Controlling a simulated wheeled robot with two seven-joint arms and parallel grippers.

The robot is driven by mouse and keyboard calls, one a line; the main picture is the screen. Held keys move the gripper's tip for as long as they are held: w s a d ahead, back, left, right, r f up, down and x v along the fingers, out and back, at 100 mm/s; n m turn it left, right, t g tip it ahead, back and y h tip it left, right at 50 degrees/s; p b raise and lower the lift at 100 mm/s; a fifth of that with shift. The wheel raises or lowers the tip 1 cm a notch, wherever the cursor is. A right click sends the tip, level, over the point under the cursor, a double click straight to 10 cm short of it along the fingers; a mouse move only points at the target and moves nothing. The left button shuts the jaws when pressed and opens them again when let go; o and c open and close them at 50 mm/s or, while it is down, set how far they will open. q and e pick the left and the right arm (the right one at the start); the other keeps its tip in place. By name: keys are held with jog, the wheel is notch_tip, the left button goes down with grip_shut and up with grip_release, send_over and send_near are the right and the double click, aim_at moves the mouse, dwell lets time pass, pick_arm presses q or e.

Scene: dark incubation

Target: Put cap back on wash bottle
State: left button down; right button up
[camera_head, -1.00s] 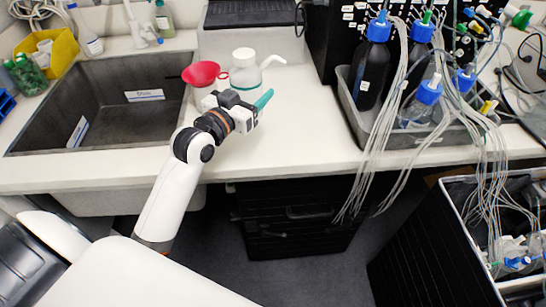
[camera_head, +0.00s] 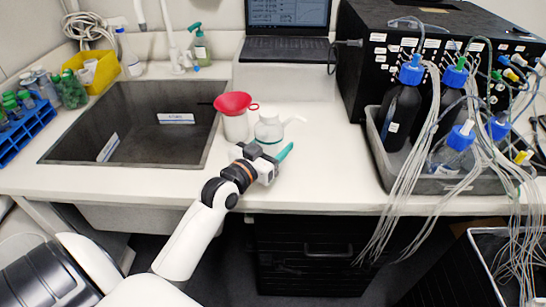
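The wash bottle (camera_head: 268,134), small and clear with a white top, stands on the white bench right of the sink. A thin white curved spout (camera_head: 295,120) shows at its right; I cannot tell whether the cap is seated on the neck or lies behind the bottle. My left gripper (camera_head: 284,152), with teal fingers, is just in front and to the right of the bottle. It appears empty, but its fingers overlap in this view, so its opening is unclear. My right gripper is out of view.
A white bottle (camera_head: 235,128) with a red funnel (camera_head: 233,103) stands close left of the wash bottle. The sink (camera_head: 52,155) is further left. A laptop (camera_head: 288,48) is behind, and a grey tray (camera_head: 440,184) of tubed bottles stands right. Bench between gripper and tray is clear.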

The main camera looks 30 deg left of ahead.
pick_arm(q)
jog(key=shift+r, duration=0.1)
notch_tip(320, 180, down, 4)
jog(key=shift+r, duration=0.15)
dwell(0.4)
jog(key=shift+f, duration=0.2)
jog(key=shift+c, duration=2)
grip_release()
